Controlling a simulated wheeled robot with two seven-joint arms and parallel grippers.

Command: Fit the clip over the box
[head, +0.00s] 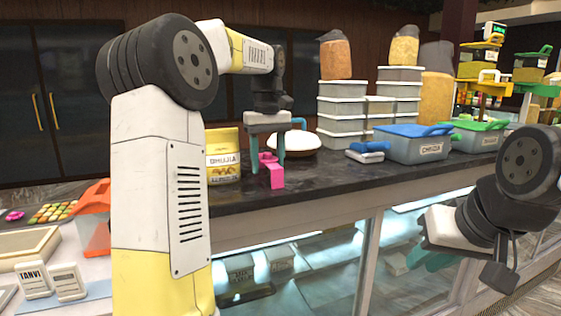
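A small pink piece (274,176), which looks like the clip, stands near the front edge of the dark counter. My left gripper (268,160) points down over it with fingers spread on either side. I cannot tell whether they touch it. A clear box with a blue lid and a label (415,147) stands further right on the counter. I cannot tell if this is the task's box. My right gripper (428,259) is low at the right, in front of the glass case; its finger opening is unclear.
A yellow labelled jar (223,168) stands left of the pink piece, and a white bowl (291,140) behind it. A blue-and-white item (367,152), a green-lidded box (478,136) and stacked clear boxes (342,115) are right. Bare counter (330,177) lies between.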

